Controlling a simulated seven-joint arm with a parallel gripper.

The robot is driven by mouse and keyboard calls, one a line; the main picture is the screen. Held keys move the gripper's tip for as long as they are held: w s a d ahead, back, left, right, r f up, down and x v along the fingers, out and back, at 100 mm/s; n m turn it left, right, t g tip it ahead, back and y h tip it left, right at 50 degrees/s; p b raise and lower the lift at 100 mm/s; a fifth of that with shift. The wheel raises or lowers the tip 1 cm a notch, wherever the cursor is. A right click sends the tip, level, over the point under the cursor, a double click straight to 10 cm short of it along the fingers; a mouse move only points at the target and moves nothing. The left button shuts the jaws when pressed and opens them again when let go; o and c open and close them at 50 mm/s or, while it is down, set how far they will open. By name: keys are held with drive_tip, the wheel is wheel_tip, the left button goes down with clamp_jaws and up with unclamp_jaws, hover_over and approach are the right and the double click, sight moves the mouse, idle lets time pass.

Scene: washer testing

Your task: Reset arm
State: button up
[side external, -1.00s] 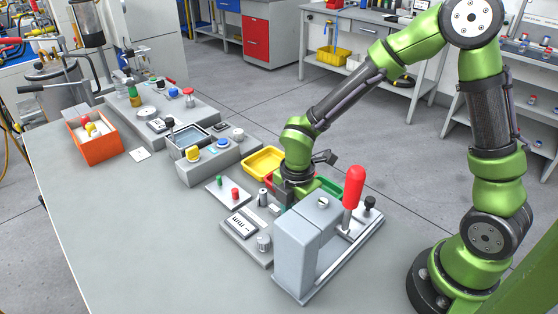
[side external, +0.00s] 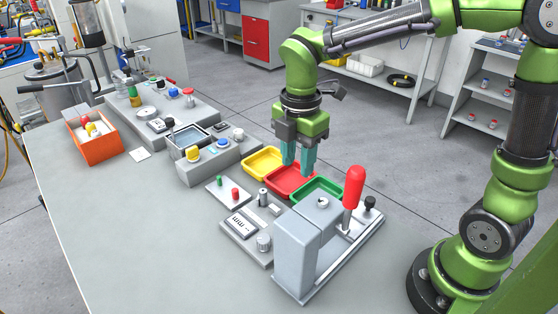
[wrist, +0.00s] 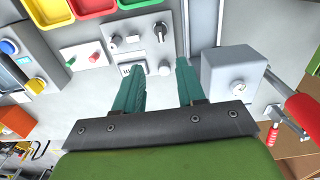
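My gripper (side external: 299,158) hangs fingers-down above the red tray, with the yellow and green trays on either side of it. In the wrist view its two teal fingers (wrist: 155,80) are apart with nothing between them. The fingertips appear to be above the trays in the side view, though the exact height is hard to tell. My green arm is raised and stretched across from its base at the right of the side view.
A grey press with a red-handled lever (side external: 353,187) stands in front of the trays. A meter panel (side external: 241,223), a panel with green and red buttons (side external: 228,192), a water basin (side external: 189,142) and an orange bin (side external: 95,143) stand to the left. The front tabletop is clear.

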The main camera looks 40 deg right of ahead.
drive_tip(key=shift+r, duration=0.9)
